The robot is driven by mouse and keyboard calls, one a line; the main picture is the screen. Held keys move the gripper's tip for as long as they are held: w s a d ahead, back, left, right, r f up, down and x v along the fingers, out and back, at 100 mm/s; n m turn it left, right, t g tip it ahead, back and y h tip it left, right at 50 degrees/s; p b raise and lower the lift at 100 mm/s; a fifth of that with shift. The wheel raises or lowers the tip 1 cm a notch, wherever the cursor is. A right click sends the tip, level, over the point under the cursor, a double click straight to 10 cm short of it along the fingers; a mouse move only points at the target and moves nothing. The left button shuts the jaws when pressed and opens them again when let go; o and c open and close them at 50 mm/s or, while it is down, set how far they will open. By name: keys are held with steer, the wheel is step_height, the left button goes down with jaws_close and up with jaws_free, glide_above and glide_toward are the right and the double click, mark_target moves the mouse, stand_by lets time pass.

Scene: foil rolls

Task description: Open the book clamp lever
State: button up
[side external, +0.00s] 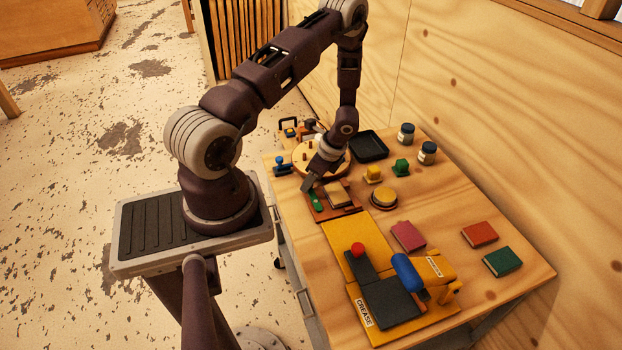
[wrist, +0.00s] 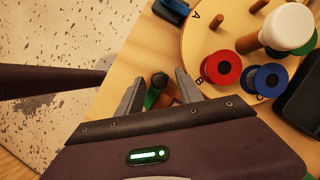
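The book clamp appears to be the red-brown base (side external: 347,209) with a tan block (side external: 340,194) on it, on the table in the side view. A green lever (side external: 317,204) lies at its left side, just below my gripper (side external: 309,184). In the wrist view, the green lever (wrist: 150,99) with a dark round knob (wrist: 159,80) shows between the fingers of my gripper (wrist: 160,76). The fingers are apart, with a gap on both sides of the knob, and hold nothing. Most of the clamp is hidden behind my gripper's body in the wrist view.
A round wooden turntable (wrist: 212,48) stands close to my fingers, with a red spool (wrist: 224,68) and a blue spool (wrist: 270,80). A black tray (side external: 369,146) is behind. A yellow creasing station (side external: 355,238) is in front. Books (side external: 480,233) lie at the right.

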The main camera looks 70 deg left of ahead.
steer(key=v, duration=0.7)
steer(key=w+d+r+n+t, duration=0.15)
steer(key=d+r, duration=0.35)
steer(key=r, duration=0.6)
steer(key=w+d+r+n+t, duration=0.1)
steer(key=d+r+n+t, duration=0.2)
steer(key=r, duration=0.7)
steer(key=s+d+r+n+t+h, duration=0.1)
steer(key=s+d+r+n+t, duration=0.1)
steer(key=s+d+r, duration=0.4)
steer(key=s+d+r+n+t+h, duration=0.2)
steer(key=s+d+r, duration=0.4)
steer(key=d, duration=0.5)
steer(key=shift+s+d+r+n, duration=0.2)
steer(key=shift+s+d+n, duration=0.15)
steer(key=shift+s, duration=0.6)
